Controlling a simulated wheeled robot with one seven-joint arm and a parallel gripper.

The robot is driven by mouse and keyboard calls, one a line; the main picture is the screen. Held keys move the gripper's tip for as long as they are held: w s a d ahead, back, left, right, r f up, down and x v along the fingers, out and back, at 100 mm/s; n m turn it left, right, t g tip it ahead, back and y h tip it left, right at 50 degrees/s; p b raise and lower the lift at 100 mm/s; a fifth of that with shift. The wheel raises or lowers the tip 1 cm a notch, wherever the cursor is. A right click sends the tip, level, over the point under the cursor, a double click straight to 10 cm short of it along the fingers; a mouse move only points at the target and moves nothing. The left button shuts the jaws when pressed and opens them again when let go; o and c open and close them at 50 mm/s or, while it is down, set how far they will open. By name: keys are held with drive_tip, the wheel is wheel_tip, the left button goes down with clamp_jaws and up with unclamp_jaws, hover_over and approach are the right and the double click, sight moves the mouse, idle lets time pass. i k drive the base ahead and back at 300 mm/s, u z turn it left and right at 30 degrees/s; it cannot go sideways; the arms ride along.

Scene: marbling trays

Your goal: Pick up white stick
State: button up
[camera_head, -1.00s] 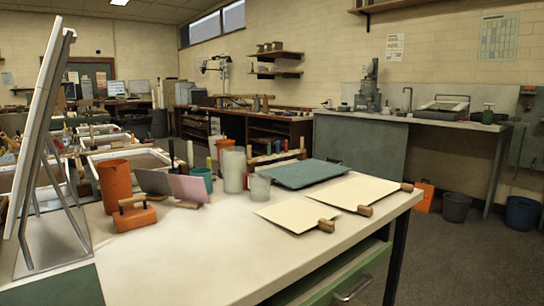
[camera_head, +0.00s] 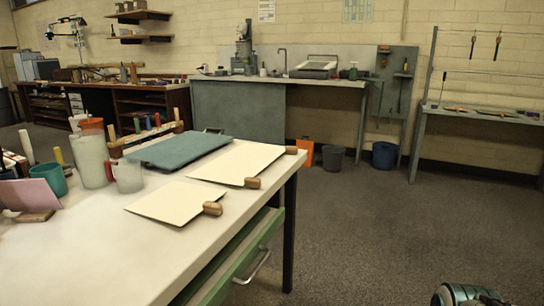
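No single thing is clearly the white stick. A pale upright stick (camera_head: 27,147) stands at the far left of the near table, and it is small in the picture. Several pale and coloured upright sticks (camera_head: 146,123) stand in a row behind the teal board. I cannot tell whether any of these is the white stick. My gripper is not in view. Only a dark rounded part, likely of my arm, shows at the bottom right edge.
The near table (camera_head: 110,255) holds a teal board (camera_head: 180,148), cream sheets (camera_head: 236,162) with wooden blocks, a frosted jug (camera_head: 127,175), a teal cup (camera_head: 50,179) and a pink card (camera_head: 30,196). Open floor (camera_head: 390,235) lies right of it. Bins (camera_head: 384,155) stand beyond.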

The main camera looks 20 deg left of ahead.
sight(24, 137)
drive_tip(key=i, duration=4.65)
drive_tip(key=u, duration=3.1)
drive_tip(key=i, duration=3.3)
